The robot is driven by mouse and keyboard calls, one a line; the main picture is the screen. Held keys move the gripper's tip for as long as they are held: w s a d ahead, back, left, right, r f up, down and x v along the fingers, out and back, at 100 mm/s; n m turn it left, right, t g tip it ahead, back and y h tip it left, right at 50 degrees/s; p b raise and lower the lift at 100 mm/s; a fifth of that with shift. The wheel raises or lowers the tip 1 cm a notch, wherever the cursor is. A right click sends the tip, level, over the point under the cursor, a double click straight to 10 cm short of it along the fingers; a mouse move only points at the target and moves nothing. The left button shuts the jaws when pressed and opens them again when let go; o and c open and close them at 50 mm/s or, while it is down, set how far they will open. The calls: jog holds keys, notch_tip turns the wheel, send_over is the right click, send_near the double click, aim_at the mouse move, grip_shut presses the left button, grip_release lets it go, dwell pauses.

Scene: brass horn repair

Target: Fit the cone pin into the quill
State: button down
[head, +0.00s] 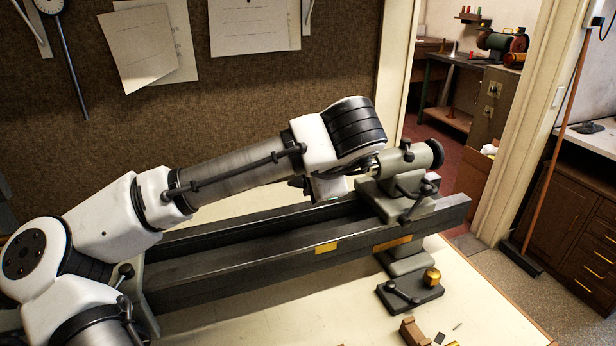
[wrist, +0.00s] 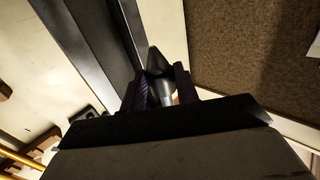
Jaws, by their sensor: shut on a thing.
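My gripper (wrist: 160,88) is shut on the cone pin (wrist: 157,62). In the wrist view the pin's dark pointed end stands out past the two dark fingers, and a paler metal part shows between them. The wrist is close to the left side of the grey tailstock (head: 398,163), which is clamped on the right end of the dark lathe bed. The quill is on that side of the tailstock and is mostly hidden by my wrist. I cannot tell whether the pin touches it.
The dark lathe bed (head: 262,262) runs below my arm. A small lever block (head: 408,294) with a brass knob (head: 432,277) and a wooden block (head: 414,331) are on the pale bench in front. A board with papers (head: 255,27) stands behind. The front bench top is largely clear.

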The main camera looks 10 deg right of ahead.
jog(key=shift+w+d+p, duration=0.1)
jog(key=shift+w+d, duration=0.1)
jog(key=shift+d, duration=0.7)
jog(key=shift+w+d+p, duration=0.15)
jog(key=shift+w+d, duration=0.05)
jog(key=shift+d, duration=0.7)
jog(key=shift+w+d+p, duration=0.1)
jog(key=shift+w+d, duration=0.1)
jog(key=shift+d, duration=0.7)
jog(key=shift+d, duration=0.2)
jog(key=shift+w+d+p, duration=0.25)
jog(key=shift+d+p, duration=0.05)
jog(key=shift+d, duration=0.9)
jog(key=shift+w+d+p, duration=0.25)
jog(key=shift+d, duration=0.9)
jog(key=c, duration=1)
grip_release()
jog(key=shift+o, duration=0.2)
jog(key=b+v, duration=0.2)
jog(key=v, duration=1.1)
jog(key=shift+s+r, duration=0.2)
jog(key=shift+r, duration=0.2)
